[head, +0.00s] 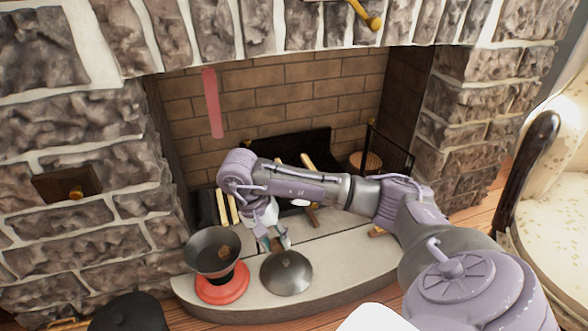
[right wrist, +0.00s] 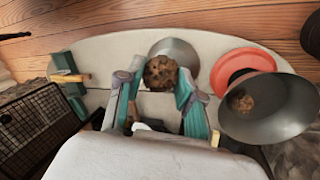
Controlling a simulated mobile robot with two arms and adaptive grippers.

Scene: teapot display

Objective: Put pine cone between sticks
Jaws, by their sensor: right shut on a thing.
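My right gripper (head: 275,242) reaches down over the hearth beside the metal lid. In the right wrist view its teal fingers (right wrist: 158,90) are closed on a brown pine cone (right wrist: 160,72), held at the fingertips. Pale yellow sticks (head: 222,208) stand close together at the left of the firebox, left of my right forearm. Another pale stick (head: 308,163) shows behind the forearm. One stick end (right wrist: 78,77) shows in the right wrist view. My left gripper is not in view.
A grey bowl (head: 205,243) on a red base (head: 222,290) holds another brown cone (head: 224,252). A metal lid (head: 287,277) lies on the pale hearth (head: 345,245). A black mesh screen (head: 388,152) stands at right. A translucent red bar (head: 213,103) hangs in the firebox.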

